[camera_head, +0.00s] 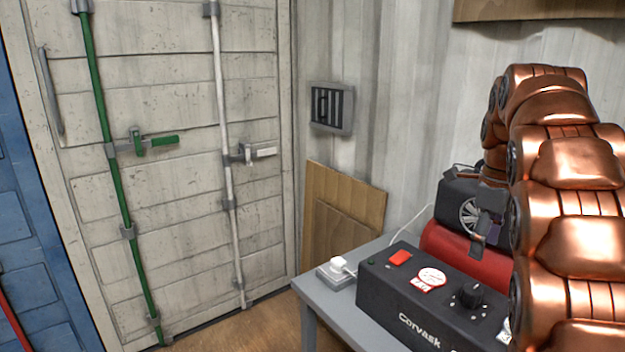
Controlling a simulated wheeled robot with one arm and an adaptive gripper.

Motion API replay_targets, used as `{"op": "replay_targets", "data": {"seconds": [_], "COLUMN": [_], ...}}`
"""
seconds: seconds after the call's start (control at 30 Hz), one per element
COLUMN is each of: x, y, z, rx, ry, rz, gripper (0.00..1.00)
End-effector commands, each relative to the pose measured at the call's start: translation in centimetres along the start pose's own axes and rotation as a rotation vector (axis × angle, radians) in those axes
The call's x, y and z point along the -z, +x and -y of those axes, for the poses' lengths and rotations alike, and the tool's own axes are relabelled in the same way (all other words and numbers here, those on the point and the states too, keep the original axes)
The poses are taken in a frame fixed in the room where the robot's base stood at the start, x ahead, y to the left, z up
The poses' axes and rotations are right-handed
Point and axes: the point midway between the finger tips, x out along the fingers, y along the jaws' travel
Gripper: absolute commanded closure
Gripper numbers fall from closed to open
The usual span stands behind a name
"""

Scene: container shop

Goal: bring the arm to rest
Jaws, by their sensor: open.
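My copper-coloured arm rises along the right side of the head view and bends away over the grey table (335,318). My gripper (482,232) is a dark grey piece below the arm's far end, in front of the red tank of a compressor-like machine (462,255). Its jaws are open and nothing shows between them. The near arm links hide part of it. I cannot tell whether it touches the machine.
A black Corvask control box (425,300) with a red switch and a knob stands on the table, close to the arm. A socket block with a white plug (338,270) sits at the table's left corner. Wooden boards (340,215) lean on the wall. Container doors (180,90) stand left.

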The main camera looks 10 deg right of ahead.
Motion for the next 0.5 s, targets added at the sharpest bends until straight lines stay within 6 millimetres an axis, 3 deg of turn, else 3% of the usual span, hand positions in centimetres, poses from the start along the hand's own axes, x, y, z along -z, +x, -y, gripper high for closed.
{"op": "replay_targets", "data": {"seconds": [0.27, 0.5], "x": [0.1, 1.3], "y": [0.3, 1.9], "z": [-6.3, -12.5], "rx": [-0.021, -0.053], "ry": [-0.420, -0.846], "rz": [-0.006, -0.009], "gripper": [0.32, 0.32]}}
